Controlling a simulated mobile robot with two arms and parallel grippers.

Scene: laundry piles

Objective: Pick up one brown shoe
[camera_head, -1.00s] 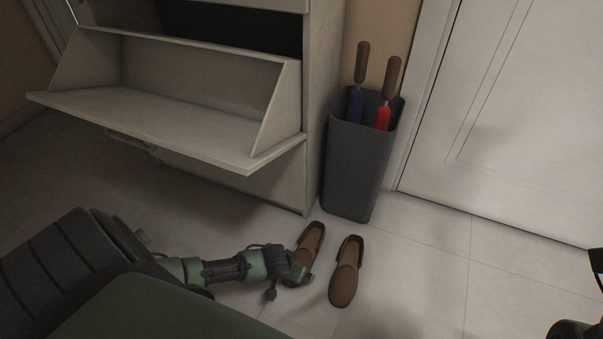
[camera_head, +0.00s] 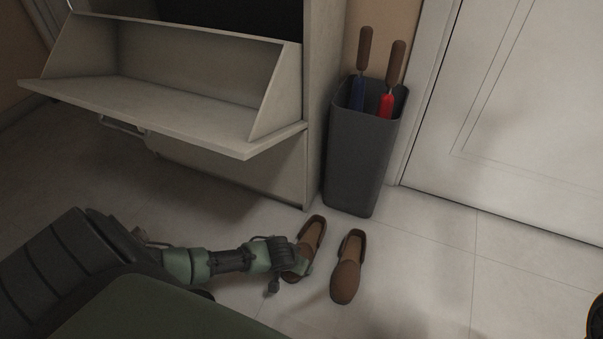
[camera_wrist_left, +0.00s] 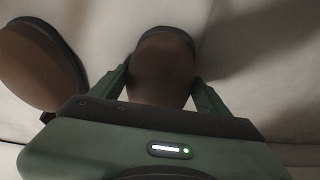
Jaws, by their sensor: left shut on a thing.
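Two brown shoes are in the head view, side by side near the grey bin. My left gripper (camera_head: 290,266) is at the left brown shoe (camera_head: 309,238), covering part of its toe end. In the left wrist view this shoe (camera_wrist_left: 163,65) lies between the two green fingers (camera_wrist_left: 160,92), and the gripper is shut on it. I cannot tell whether it is clear of the floor. The right brown shoe (camera_head: 347,268) lies on the floor just beside it, and also shows in the left wrist view (camera_wrist_left: 35,65). My right gripper is not clearly in view.
A pale cabinet (camera_head: 240,185) with a tilted-out open compartment (camera_head: 170,118) stands behind at the left. A dark grey bin (camera_head: 358,165) holds a blue and a red umbrella with brown handles. A white door (camera_head: 520,110) is at the right.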

